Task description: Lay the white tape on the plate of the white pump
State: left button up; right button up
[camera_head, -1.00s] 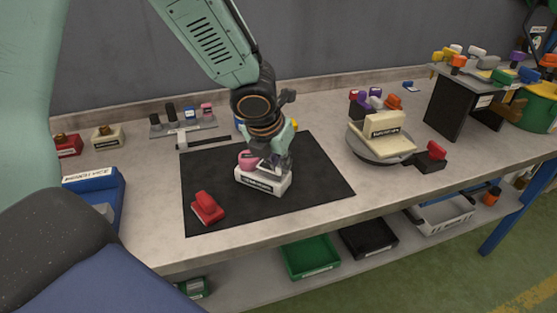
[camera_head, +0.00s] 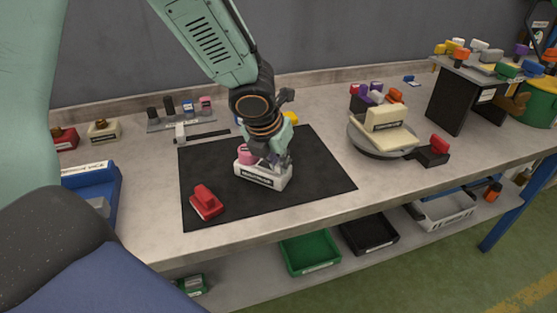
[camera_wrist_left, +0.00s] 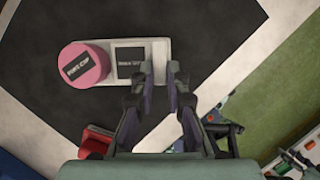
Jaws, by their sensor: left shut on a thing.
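The white pump (camera_head: 262,178) is a low white block with a dark label on its front, standing on the black mat. Beside the cup, a white piece with a dark square label (camera_wrist_left: 130,60), apparently the white tape, is over the right part of the pump. My left gripper (camera_head: 276,163) is low over that end; its fingertips (camera_wrist_left: 163,76) are at the piece's right side, shut on it. Whether the tape touches the plate is unclear. My right gripper is out of view.
A red block (camera_head: 206,202) lies on the mat (camera_head: 310,190), front left. A blue bin (camera_head: 92,190) stands left. A round turntable (camera_head: 375,150) with a cream block (camera_head: 386,130) is right. A tool rack (camera_head: 183,122) stands behind the mat. The mat's right side is clear.

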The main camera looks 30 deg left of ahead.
pick_arm(q)
jog(key=shift+d+r, duration=0.15)
jog(key=shift+d, duration=0.15)
jog(key=shift+a, duration=0.2)
jog(key=shift+d+f, duration=0.15)
jog(key=shift+f, duration=0.1)
jog(key=shift+f, duration=0.15)
jog(key=o, duration=0.8)
jog(key=v, duration=0.7)
jog(key=shift+r, duration=0.25)
